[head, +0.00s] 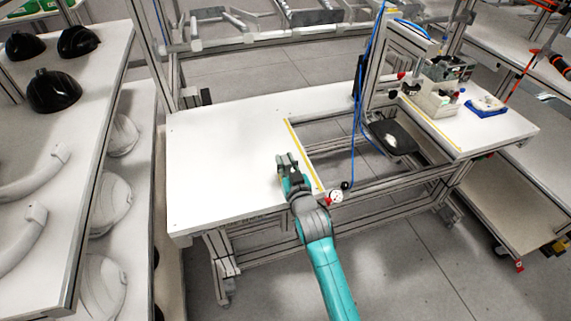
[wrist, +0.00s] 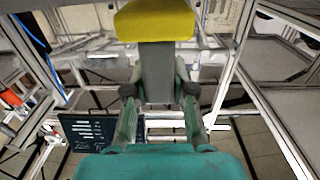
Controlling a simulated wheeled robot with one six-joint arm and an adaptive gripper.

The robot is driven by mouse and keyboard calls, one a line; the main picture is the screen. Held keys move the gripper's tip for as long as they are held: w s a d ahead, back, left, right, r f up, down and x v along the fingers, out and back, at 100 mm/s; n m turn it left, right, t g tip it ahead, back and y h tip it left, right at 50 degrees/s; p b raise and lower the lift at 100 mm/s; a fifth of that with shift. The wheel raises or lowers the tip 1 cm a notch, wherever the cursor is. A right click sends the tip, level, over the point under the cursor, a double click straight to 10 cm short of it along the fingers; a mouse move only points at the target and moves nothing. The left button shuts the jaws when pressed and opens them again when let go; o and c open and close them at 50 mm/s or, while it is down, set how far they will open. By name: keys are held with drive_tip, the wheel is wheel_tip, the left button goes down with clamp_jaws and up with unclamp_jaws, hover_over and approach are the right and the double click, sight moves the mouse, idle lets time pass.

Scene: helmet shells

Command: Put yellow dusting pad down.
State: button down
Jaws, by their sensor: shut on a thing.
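The yellow dusting pad (wrist: 155,22) shows at the top of the wrist view, on a wide grey handle (wrist: 156,70). My gripper (wrist: 160,92) is shut on this handle, with one dark fingertip on each side. In the head view my gripper (head: 287,165) is over the right part of the white tabletop (head: 215,150), close to the yellow edge strip. The pad is not clear in the head view. I cannot tell whether it touches the table.
The white tabletop left of my gripper is bare. Right of it is an open frame with a blue cable (head: 358,100). A blue tray (head: 487,107) and a small machine (head: 440,85) stand at the far right. Black helmet shells (head: 55,90) lie on the left shelf.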

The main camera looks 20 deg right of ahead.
drive_tip(key=shift+f, duration=0.55)
drive_tip(key=shift+f, duration=0.1)
drive_tip(key=c, duration=1)
unclamp_jaws()
drive_tip(key=s, duration=1.2)
drive_tip(key=shift+a, duration=0.1)
